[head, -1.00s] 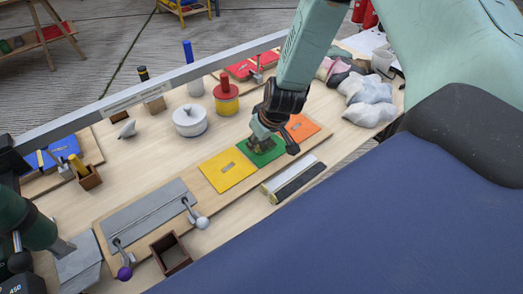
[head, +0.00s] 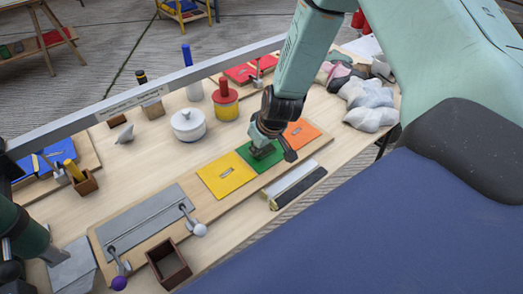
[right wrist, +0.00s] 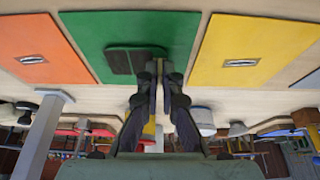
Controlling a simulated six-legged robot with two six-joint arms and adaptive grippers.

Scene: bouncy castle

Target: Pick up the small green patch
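The small green patch (right wrist: 118,61) is a darker green piece lying on the green square (right wrist: 180,28) of the long wooden board. In the head view the patch (head: 262,151) is partly hidden by my right gripper (head: 268,143), which reaches down onto it from above. In the right wrist view the two fingers of my right gripper (right wrist: 160,80) are close together at one edge of the patch, with only a thin gap, and appear shut on it. Part of my left arm shows at the left edge; its fingers cannot be made out.
A yellow square (head: 226,174) and an orange square (head: 300,133) flank the green one. A black-and-silver bar (head: 298,187) lies in front. A white pot (head: 188,125) and a red-and-yellow cylinder (head: 225,103) stand behind. Grey plush lumps (head: 370,105) lie at right.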

